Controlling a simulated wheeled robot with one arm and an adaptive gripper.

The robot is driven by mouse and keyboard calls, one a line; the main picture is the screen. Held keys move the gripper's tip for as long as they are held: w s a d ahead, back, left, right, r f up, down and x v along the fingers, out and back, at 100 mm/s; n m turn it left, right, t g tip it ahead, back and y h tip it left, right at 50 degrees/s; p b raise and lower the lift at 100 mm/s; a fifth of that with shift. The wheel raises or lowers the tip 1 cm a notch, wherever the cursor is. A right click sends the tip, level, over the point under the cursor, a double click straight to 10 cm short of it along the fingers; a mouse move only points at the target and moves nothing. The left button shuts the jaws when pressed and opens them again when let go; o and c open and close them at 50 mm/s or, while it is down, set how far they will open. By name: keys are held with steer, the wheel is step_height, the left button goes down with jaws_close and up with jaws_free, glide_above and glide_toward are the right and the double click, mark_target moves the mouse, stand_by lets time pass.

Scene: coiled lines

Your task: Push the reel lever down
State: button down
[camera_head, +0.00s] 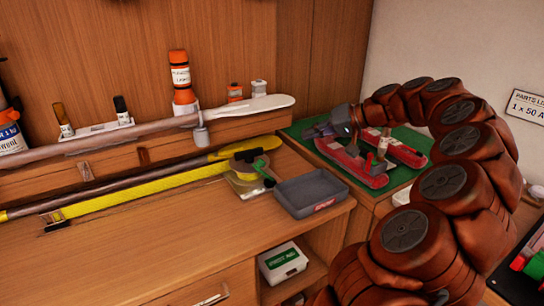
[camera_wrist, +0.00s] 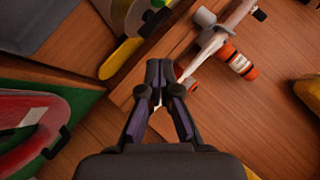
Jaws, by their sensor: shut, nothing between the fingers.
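The reel (camera_head: 246,170) sits on the wooden bench beside the grey tray, with yellow line on it. A lever-like part in green and black (camera_head: 263,169) stands at its right side. The reel also shows at the top of the wrist view (camera_wrist: 117,22), partly cut off, with the green and black part (camera_wrist: 152,20) at its right. My gripper (camera_head: 314,131) is shut and empty, above the green mat, to the right of the reel and apart from it. In the wrist view its fingertips (camera_wrist: 160,72) meet below the reel.
A grey tray (camera_head: 313,193) lies right of the reel. Red objects (camera_head: 352,165) rest on the green mat (camera_head: 412,178). A long white-ended paddle (camera_head: 250,107) lies along the raised ledge behind, near an orange bottle (camera_head: 181,77). The bench front is clear.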

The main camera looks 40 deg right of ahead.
steer(key=shift+w, duration=0.1)
steer(key=s+a+f+p+x, duration=0.1)
steer(key=s+p+x, duration=0.1)
steer(key=x, duration=1.1)
steer(key=shift+a, duration=0.25)
steer(key=shift+f, duration=0.15)
